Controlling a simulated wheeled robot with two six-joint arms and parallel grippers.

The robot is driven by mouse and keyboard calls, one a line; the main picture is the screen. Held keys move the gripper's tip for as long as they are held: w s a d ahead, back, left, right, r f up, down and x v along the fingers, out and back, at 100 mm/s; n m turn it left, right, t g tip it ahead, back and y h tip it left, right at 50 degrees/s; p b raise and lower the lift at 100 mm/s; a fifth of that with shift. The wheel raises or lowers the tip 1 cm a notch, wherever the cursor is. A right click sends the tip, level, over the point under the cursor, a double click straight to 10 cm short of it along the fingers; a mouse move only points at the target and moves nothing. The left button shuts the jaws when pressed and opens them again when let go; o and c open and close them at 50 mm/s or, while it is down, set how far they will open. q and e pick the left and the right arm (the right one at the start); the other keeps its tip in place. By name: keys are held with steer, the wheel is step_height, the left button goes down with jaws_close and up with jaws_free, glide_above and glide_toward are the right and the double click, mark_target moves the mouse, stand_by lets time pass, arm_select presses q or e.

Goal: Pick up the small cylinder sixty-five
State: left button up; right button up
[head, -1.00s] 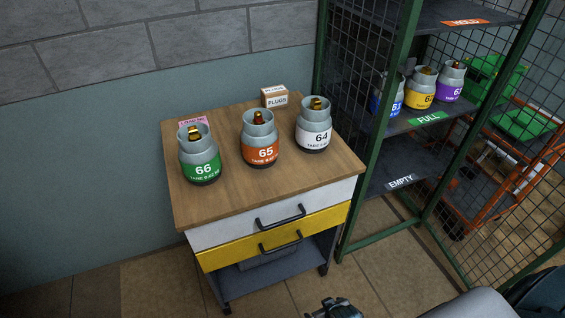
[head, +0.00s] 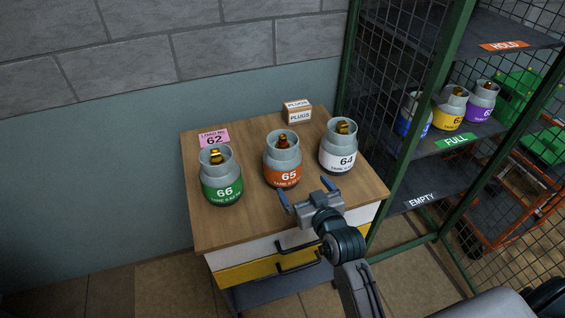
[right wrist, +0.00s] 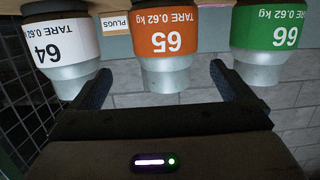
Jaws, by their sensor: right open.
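The small cylinder sixty-five (head: 282,160) is grey with an orange label and a brass valve. It stands upright on the wooden cart top (head: 250,228), between cylinder 66 (head: 221,178) with a green label and cylinder 64 (head: 338,150) with a white label. My right gripper (head: 306,188) is open and empty, in front of and to the right of cylinder 65, apart from it. In the right wrist view, which is upside down, cylinder 65 (right wrist: 165,45) shows between the two fingers, beyond them. My left gripper is not in view.
A pink card reading 62 (head: 214,138) and a PLUGS box (head: 297,113) lie at the back of the cart top. A caged rack (head: 432,150) on the right has HOLD, FULL and EMPTY shelves, with several cylinders on FULL. Drawer handles (head: 298,254) stick out in front.

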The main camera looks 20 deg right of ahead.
mark_target(283, 147)
steer(key=w+r, duration=0.1)
steer(key=w, duration=0.1)
steer(key=w+r+t+p, duration=0.1)
steer(key=w, duration=0.2)
steer(key=w+r+t, duration=0.1)
steer(key=w, duration=0.2)
steer(key=shift+a+r+h+p, duration=0.3)
steer(key=shift+a, duration=0.1)
steer(key=w, duration=0.1)
steer(key=w+p, duration=0.1)
steer(key=w, duration=0.1)
steer(key=w+a+p, duration=0.1)
steer(key=w, duration=0.1)
steer(key=shift+f, duration=0.3)
steer(key=shift+w+f+p, duration=0.15)
steer(key=shift+w+p, duration=0.15)
steer(key=shift+w, duration=0.1)
steer(key=shift+s, duration=0.1)
steer(key=c, duration=1.7)
steer(key=shift+c, duration=1.4)
